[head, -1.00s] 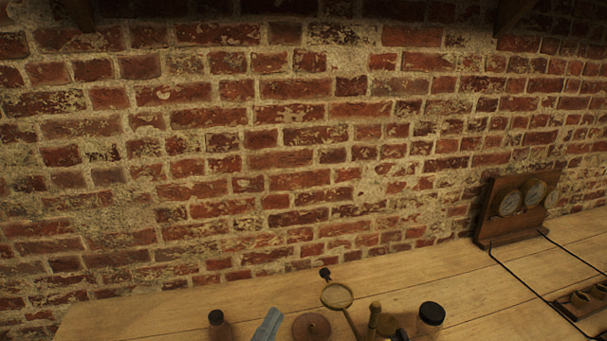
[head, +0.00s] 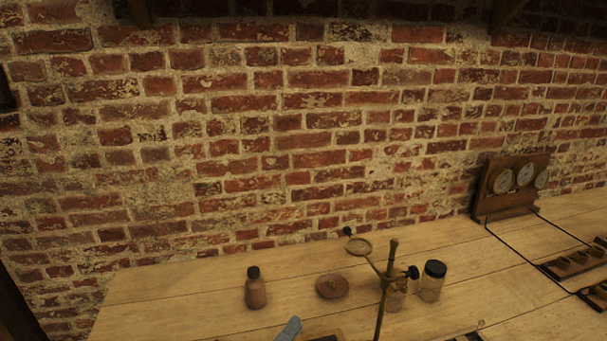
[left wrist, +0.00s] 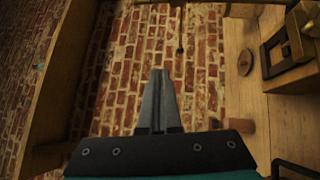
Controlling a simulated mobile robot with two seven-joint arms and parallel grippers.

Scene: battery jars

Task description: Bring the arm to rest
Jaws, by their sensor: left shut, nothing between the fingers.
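My left gripper (head: 290,329) shows at the bottom edge of the head view as a blue-grey tip low over the front of the table. In the left wrist view its two fingers (left wrist: 158,78) are together with nothing between them, and the brick wall lies beyond them. The rest of my left arm is out of the head view. My right gripper is in neither view.
On the wooden table (head: 160,286) stand a brown bottle (head: 256,292), a round wooden disc (head: 332,286), a stand with a ring (head: 381,290) and a black-lidded jar (head: 432,281). A dial panel (head: 511,186) stands at the back right.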

